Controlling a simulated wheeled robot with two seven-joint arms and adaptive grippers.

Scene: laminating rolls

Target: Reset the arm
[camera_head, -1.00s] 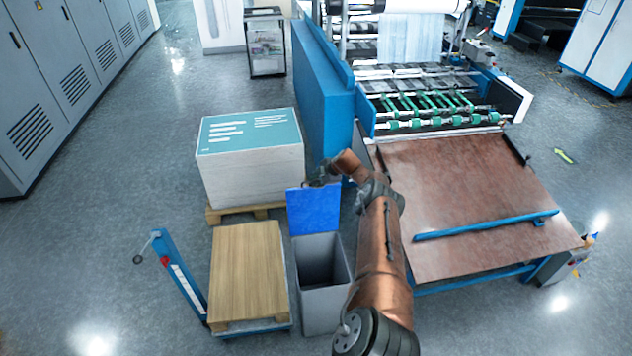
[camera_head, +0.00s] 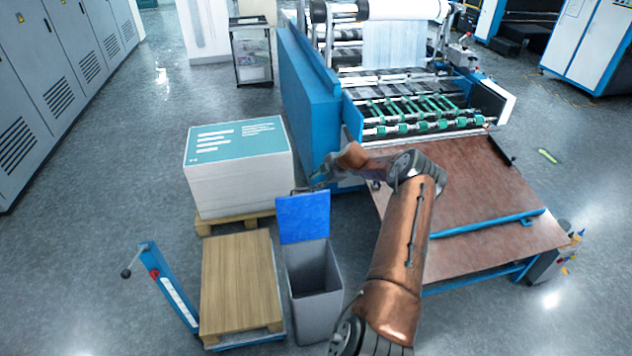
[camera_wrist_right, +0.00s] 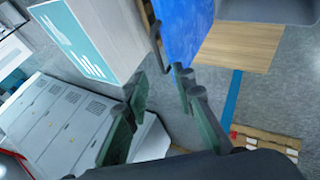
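My right arm (camera_head: 405,240) is copper-coloured and reaches up from the bottom of the head view, its forearm bent to the left. My right gripper (camera_head: 322,176) is small there, above the raised blue lid (camera_head: 303,218) of a grey bin (camera_head: 316,300) and in front of the blue machine side. In the right wrist view, the two dark green fingers of my right gripper (camera_wrist_right: 158,85) stand apart with nothing between them. My left gripper is not in view.
A laminating machine with a brown table (camera_head: 465,190) and a blue bar (camera_head: 487,223) stands at right. A white stack (camera_head: 240,180) with a teal top sits on a pallet. A pallet lifter with a wooden top (camera_head: 240,275) stands beside the bin. Grey cabinets (camera_head: 60,80) line the left. Floor between is clear.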

